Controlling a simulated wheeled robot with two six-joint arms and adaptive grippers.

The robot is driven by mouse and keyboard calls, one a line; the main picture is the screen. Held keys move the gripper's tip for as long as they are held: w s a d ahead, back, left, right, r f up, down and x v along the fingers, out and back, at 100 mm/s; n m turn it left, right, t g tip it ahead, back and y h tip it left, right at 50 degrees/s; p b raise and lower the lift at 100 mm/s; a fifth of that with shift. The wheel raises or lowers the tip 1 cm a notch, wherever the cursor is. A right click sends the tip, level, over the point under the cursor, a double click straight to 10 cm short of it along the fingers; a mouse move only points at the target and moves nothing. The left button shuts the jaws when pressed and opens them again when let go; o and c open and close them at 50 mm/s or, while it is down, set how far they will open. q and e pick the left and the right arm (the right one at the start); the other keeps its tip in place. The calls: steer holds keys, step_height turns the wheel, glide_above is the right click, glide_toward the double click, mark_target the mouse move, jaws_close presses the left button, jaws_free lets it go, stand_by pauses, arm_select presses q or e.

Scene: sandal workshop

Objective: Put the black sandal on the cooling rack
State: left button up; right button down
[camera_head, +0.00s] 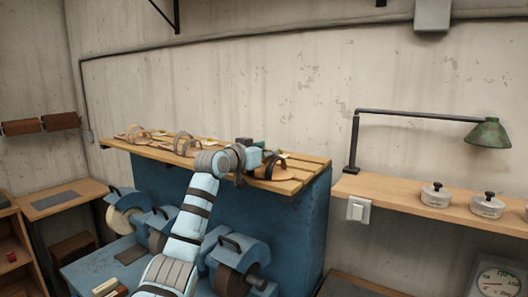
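A sandal with a dark, black-looking strap and a tan sole (277,174) is at the right part of the slatted wooden rack (310,162) on top of the blue machine. My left gripper (253,168) is right at this sandal, on its left side. The arm hides part of the sandal and the rack's front edge. The fingers are too small and overlapped to show whether they grip the strap or are apart. My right gripper does not show.
Tan sandals (183,143) stand on the rack's left half. Blue grinding machines (236,262) stand below the rack. A wooden shelf (400,193) at the right bears a green lamp (488,133) and lidded tins (436,195). The wall is close behind the rack.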

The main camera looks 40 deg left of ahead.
arm_select(q)
steer(key=shift+w+d, duration=0.1)
steer(key=shift+r, duration=0.2)
steer(key=shift+s, duration=0.45)
steer(key=s+d+r+b, duration=0.1)
steer(key=s+b, duration=0.4)
steer(key=s, duration=0.6)
steer(key=shift+d, duration=0.1)
steer(key=shift+s, duration=0.15)
